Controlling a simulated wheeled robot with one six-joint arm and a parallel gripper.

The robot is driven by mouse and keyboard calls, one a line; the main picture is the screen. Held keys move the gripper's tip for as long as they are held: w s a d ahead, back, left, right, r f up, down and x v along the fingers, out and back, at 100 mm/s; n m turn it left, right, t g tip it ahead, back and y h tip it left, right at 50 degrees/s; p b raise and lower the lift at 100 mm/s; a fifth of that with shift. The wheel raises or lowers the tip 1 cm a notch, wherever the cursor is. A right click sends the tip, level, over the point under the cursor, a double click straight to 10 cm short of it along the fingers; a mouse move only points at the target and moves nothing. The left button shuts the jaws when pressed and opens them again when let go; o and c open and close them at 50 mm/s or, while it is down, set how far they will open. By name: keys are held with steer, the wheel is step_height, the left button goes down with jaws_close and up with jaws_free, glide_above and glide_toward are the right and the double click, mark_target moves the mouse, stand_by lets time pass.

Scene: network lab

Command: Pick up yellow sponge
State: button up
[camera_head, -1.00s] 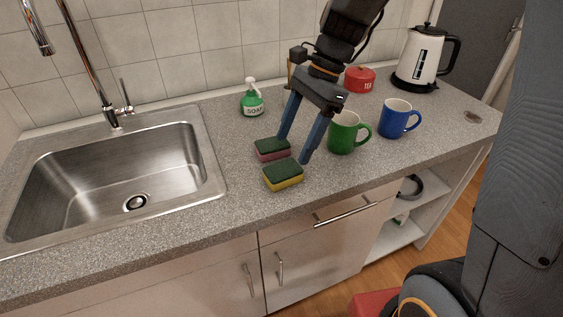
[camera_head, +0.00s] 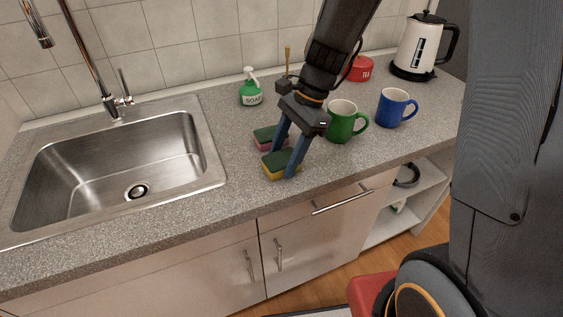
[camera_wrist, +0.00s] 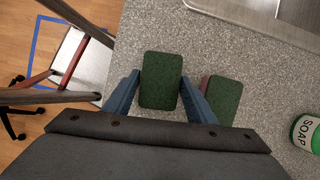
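The yellow sponge (camera_head: 270,172) has a dark green top and lies on the countertop near its front edge. In the wrist view its green top (camera_wrist: 160,80) sits between my two fingers. My gripper (camera_head: 281,164) is open and lowered around the sponge, one finger on each side. Small gaps seem to show between the fingers and the sponge in the wrist view. A pink sponge (camera_head: 262,146) with a green top lies just behind it, close to one finger; it also shows in the wrist view (camera_wrist: 225,100).
A green mug (camera_head: 341,122) and a blue mug (camera_head: 393,108) stand to the right. A green soap bottle (camera_head: 251,93) stands behind. A red tin (camera_head: 360,69) and a kettle (camera_head: 418,50) are at the back right. The sink (camera_head: 110,170) is left.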

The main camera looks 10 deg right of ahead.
steer(key=c, duration=0.6)
steer(key=shift+r, duration=0.1)
